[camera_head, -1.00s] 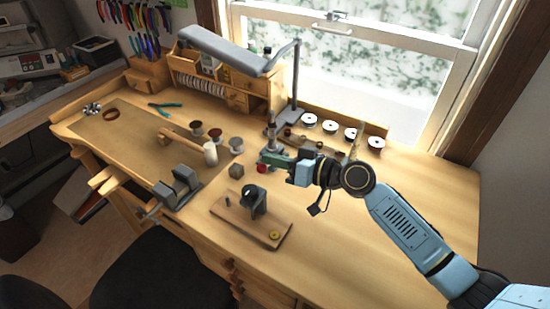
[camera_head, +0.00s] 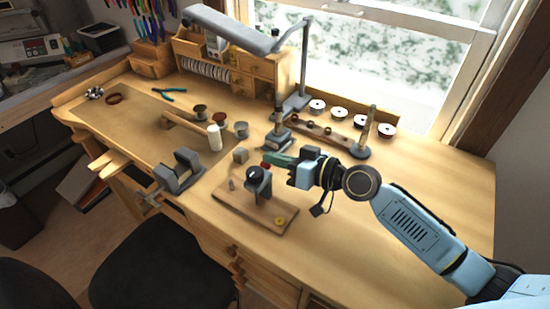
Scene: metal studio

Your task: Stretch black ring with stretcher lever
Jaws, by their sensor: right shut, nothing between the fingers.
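Just behind the gripper stands an upright metal post tool (camera_head: 281,130) on a dark base, and a second upright post (camera_head: 367,133) stands to the right; I cannot tell which belongs to the stretcher. A wooden bar (camera_head: 335,136) with small dark round pieces lies between them. I cannot single out the black ring. My left gripper is not in view.
A grey cube (camera_head: 240,155), a mallet (camera_head: 190,129) and a vise (camera_head: 181,172) are left. The bench's right front is clear.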

